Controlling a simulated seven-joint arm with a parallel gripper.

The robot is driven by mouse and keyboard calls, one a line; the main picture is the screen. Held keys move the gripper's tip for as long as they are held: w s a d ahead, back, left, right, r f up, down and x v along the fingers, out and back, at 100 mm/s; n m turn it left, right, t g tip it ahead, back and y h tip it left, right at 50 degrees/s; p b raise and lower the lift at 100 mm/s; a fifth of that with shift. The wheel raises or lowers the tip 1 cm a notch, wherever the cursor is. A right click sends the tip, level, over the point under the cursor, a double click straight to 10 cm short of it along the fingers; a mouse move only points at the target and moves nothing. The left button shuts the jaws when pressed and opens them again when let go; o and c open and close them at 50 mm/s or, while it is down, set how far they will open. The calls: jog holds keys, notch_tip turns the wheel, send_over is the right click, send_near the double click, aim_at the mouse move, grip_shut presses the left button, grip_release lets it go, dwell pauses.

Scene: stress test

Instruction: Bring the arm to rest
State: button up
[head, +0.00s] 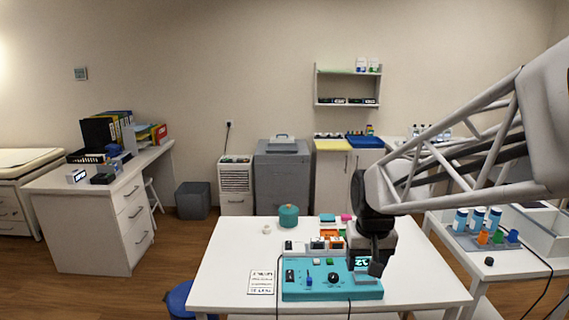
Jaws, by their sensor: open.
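My arm reaches in from the right side of the head view. My gripper (376,267) points down over the right end of a teal device (310,293) on the white table. The gripper is open, and I see nothing held in it. Its dark fingers are small in the picture, and I cannot tell whether they touch the device. The gripper covers part of the device's display.
The white table (225,265) also bears a teal round pot (289,216), a printed card (262,282) and several small blocks and modules. A side table at right holds blue bottles (461,220). The table's left part is mostly clear. A blue stool (180,301) stands at left.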

jog(key=s+r+t, duration=0.1)
jog(key=s+r, duration=0.1)
jog(key=s, duration=1.8)
jog(key=shift+s+d, duration=0.25)
jog(key=shift+d, duration=0.1)
